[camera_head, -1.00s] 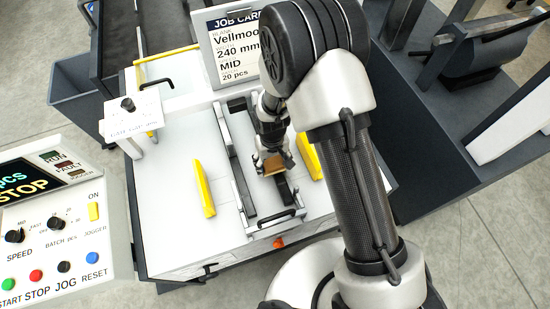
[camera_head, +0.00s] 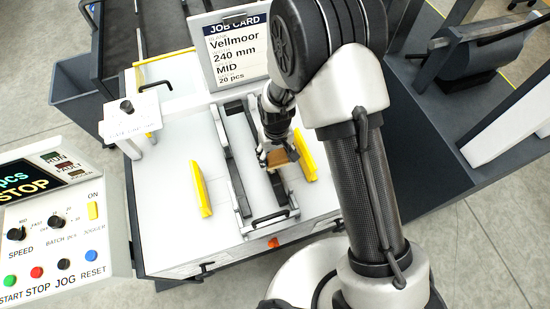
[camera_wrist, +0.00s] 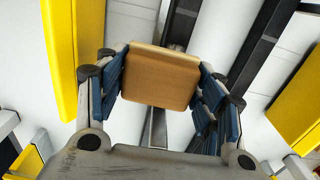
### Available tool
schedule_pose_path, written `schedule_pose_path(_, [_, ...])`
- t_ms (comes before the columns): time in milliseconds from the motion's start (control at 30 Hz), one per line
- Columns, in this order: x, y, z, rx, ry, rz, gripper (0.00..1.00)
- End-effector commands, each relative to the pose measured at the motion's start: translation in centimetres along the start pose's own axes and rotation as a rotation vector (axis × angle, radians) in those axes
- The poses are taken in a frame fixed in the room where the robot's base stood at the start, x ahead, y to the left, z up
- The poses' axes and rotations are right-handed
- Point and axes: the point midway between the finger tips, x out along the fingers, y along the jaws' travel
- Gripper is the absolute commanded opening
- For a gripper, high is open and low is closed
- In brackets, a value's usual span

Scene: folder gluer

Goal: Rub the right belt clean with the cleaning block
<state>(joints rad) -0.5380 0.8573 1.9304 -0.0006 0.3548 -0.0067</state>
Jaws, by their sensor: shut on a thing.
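The cleaning block (camera_head: 280,157), tan on top, is held between the fingers of my gripper (camera_head: 275,158). In the wrist view the block (camera_wrist: 160,76) sits squarely between the blue-padded fingers. The right belt (camera_head: 279,190) is a dark strip on the white machine bed; its near end shows below the block, and the gripper hides part of it. The block is over or just beside this belt; I cannot tell whether it touches. The left belt (camera_head: 238,188) runs parallel to it and is clear.
Yellow guides stand to the left (camera_head: 201,188) and right (camera_head: 305,155) of the belts. The job card (camera_head: 238,50) stands behind, and the control panel (camera_head: 60,215) is at the left.

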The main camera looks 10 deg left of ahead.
Motion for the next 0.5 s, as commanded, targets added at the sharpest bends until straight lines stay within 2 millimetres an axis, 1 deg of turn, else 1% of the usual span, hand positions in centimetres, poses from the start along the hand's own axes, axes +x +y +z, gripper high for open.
schedule_pose_path(33, [-0.8, 0.1, -0.1, 0.002, 0.002, 0.0, 0.32])
schedule_pose_path(300, [-3.2, 0.6, -0.5, 0.005, 0.003, 0.0, 0.32])
schedule_pose_path(500, [-4.3, 0.8, -0.6, 0.006, 0.002, 0.0, 0.32])
